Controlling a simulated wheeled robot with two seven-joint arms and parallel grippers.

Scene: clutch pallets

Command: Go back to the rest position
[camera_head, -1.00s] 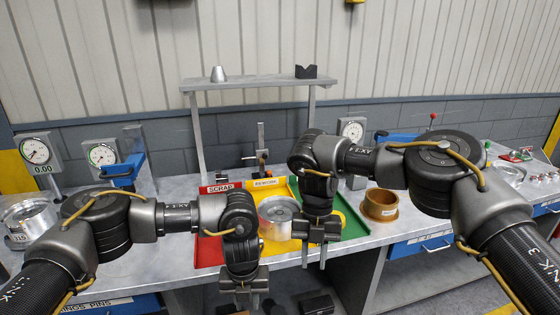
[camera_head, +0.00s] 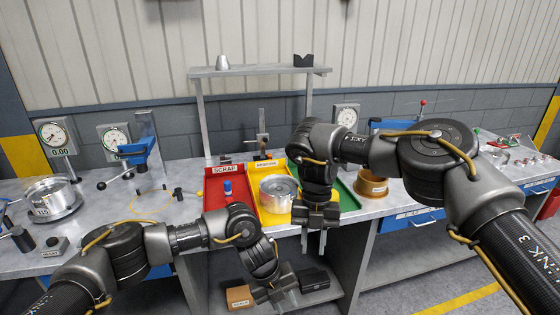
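My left gripper (camera_head: 284,300) is low at the bottom of the view, in front of the bench edge, with its two fingers apart and nothing seen between them. My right gripper (camera_head: 314,240) points down at the front edge of the trays, right of the silver part. Its fingers are apart and empty. A silver round part (camera_head: 278,190) sits in the yellow REWORK tray (camera_head: 270,217), clear of both grippers. The green tray (camera_head: 347,197) is partly hidden by my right arm.
A brass ring (camera_head: 371,185) stands right of the green tray, partly behind my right arm. Dial gauges (camera_head: 54,136) and a silver part (camera_head: 52,198) are on the left. Boxes (camera_head: 239,297) lie on the shelf below, beside my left gripper. The floor in front is clear.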

